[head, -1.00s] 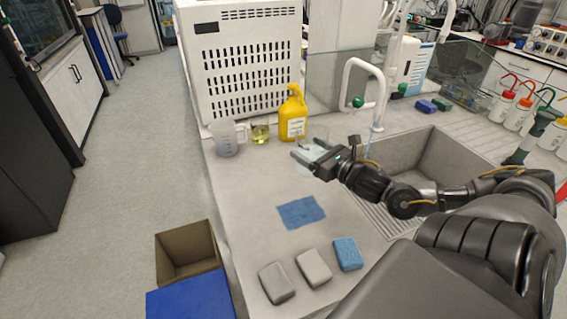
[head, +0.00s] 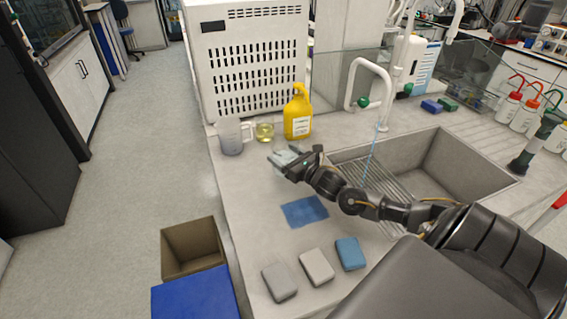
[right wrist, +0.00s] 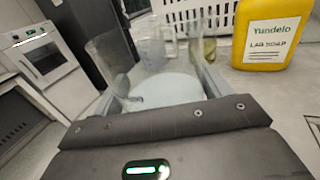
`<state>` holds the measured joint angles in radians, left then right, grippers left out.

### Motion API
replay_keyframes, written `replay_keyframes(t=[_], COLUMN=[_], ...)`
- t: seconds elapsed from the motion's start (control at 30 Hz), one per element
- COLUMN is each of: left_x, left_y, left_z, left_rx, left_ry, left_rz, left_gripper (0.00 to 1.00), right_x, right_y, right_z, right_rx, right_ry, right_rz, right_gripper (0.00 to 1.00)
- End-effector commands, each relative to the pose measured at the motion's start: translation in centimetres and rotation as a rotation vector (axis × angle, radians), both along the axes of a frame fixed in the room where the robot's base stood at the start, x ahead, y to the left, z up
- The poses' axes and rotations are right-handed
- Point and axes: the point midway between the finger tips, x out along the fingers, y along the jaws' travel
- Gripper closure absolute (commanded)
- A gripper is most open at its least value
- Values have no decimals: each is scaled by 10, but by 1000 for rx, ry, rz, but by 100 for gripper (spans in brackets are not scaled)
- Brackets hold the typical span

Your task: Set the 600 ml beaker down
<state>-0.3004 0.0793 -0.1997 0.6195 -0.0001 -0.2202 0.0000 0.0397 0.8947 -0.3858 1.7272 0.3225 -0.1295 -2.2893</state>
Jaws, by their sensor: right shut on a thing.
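My right gripper (head: 284,161) is shut on a clear glass beaker, the 600 ml beaker (right wrist: 165,88), which shows between the fingers in the right wrist view. In the head view the glass is hard to make out against the grey counter (head: 255,185). The gripper is over the counter, in front of the jug and the small glass with yellow liquid. I cannot tell whether the beaker's base touches the counter. My left gripper is not in view.
A plastic jug (head: 230,136), a small glass with yellow liquid (head: 264,132) and a yellow soap bottle (head: 298,115) stand behind. A blue cloth (head: 304,211) and three sponges (head: 316,267) lie nearer. The sink (head: 455,155) is at the right.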

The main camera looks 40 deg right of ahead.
Motion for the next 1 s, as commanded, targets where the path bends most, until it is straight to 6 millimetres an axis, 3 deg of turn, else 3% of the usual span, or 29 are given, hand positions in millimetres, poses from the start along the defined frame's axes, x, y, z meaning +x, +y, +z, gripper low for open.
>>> replay_keyframes(t=[0.33,0.73,0.77,0.9,1.0], left_x=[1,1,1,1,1], left_y=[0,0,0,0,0], left_z=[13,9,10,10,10], left_rx=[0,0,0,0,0], left_ry=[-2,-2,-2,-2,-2], left_rz=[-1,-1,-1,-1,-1], left_gripper=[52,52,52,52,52], right_x=[6,5,5,5,5], right_y=[0,0,1,1,1], right_z=[-31,-38,-39,-39,-39], right_rx=[1,0,0,0,0], right_ry=[-4,-4,0,0,0], right_rz=[-1,0,0,0,0], right_gripper=[51,51,21,2,2])
